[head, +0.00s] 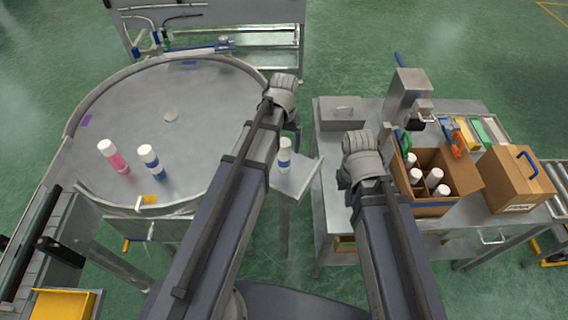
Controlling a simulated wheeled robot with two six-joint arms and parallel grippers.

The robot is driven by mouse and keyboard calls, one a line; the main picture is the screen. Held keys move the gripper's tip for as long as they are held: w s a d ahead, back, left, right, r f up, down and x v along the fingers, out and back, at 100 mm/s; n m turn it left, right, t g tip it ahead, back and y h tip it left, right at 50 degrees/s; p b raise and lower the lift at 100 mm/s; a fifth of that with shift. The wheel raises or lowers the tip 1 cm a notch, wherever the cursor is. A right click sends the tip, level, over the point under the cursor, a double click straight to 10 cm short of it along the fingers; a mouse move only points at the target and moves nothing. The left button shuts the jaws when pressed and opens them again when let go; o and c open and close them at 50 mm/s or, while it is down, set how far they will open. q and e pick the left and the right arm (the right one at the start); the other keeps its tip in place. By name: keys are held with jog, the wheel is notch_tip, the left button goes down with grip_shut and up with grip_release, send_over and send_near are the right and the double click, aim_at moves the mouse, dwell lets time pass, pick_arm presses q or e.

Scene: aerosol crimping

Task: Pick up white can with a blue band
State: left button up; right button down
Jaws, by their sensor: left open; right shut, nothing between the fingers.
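A white can with a blue band (284,155) stands upright on a small metal shelf (309,178) between the round table and the right bench. My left gripper (291,125) is just above and behind this can in the picture, open; its fingers are mostly hidden by the wrist. I cannot tell whether it touches the can. A white and blue can (151,162) and a white and pink can (113,157) stand on the round metal table (190,110). My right gripper (358,150) is over the left part of the right bench, shut and empty, its fingertips hidden.
An open cardboard box (430,208) with several white-capped cans stands on the right bench (333,217). A closed cardboard box (516,180) is to its right. A grey press-like machine (407,90) stands behind. Most of the round table is clear.

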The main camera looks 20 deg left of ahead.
pick_arm(q)
notch_tip(320, 180, down, 4)
jog(key=b, duration=0.3)
jog(key=shift+s+f, duration=0.15)
grip_shut()
dwell(0.5)
